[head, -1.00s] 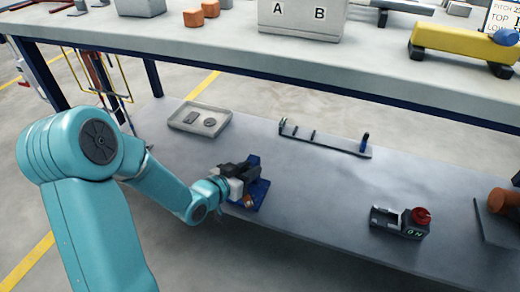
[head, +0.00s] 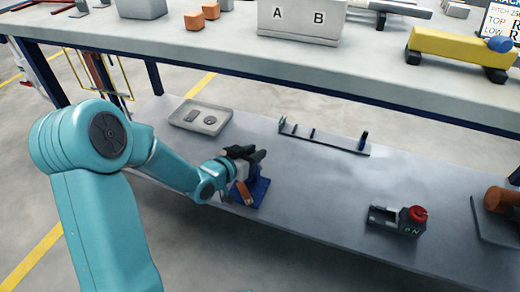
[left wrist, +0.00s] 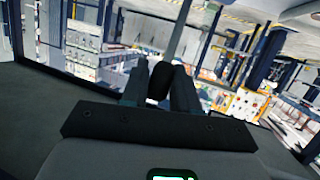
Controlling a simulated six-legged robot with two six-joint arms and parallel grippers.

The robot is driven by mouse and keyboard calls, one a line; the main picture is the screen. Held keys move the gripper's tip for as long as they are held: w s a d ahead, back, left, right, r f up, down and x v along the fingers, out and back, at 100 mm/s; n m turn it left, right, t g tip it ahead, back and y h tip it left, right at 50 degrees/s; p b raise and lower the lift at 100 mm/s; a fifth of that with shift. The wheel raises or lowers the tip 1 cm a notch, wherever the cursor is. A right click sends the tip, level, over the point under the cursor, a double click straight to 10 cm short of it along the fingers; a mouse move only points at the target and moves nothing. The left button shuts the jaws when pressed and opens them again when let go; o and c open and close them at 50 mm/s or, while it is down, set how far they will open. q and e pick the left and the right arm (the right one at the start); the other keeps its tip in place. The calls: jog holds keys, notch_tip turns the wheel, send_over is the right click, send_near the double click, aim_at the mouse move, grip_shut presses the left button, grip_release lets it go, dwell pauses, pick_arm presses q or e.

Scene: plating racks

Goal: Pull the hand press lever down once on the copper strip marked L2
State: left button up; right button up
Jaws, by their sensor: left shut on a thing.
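The hand press has a blue base (head: 262,188) near the front edge of the lower shelf. An orange-brown piece (head: 244,193), which looks like copper strip, shows at the press; no L2 marking can be read. My left gripper (head: 252,157) is over the press and hides much of it. In the left wrist view its two dark fingers are shut on the black lever knob (left wrist: 160,83), with a grey rod (left wrist: 181,28) running up from it. My right gripper is not in view.
A grey tray (head: 222,128) with small parts lies behind the press. A low rail (head: 325,142) lies to the right, then a box with a red button (head: 418,214). The upper bench edge (head: 300,73) overhangs the shelf's back. The shelf between is clear.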

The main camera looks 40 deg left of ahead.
pick_arm(q)
jog(key=shift+w, duration=0.1)
jog(key=shift+w+a+r+p, duration=0.15)
jog(key=shift+w+r, duration=0.1)
jog(key=shift+w, duration=0.5)
jog(key=shift+w+a+r+p, duration=0.15)
jog(key=shift+w+r, duration=0.1)
jog(key=shift+w, duration=0.65)
jog(key=shift+w+a+r, duration=0.1)
jog(key=shift+w+a, duration=0.05)
jog(key=shift+w, duration=0.4)
jog(key=shift+w+a, duration=0.15)
jog(key=shift+w, duration=0.4)
jog(key=o, duration=1)
jog(key=shift+r, duration=0.1)
jog(key=shift+p+v, duration=0.6)
jog(key=shift+v, duration=3.45)
jog(key=shift+a, duration=0.1)
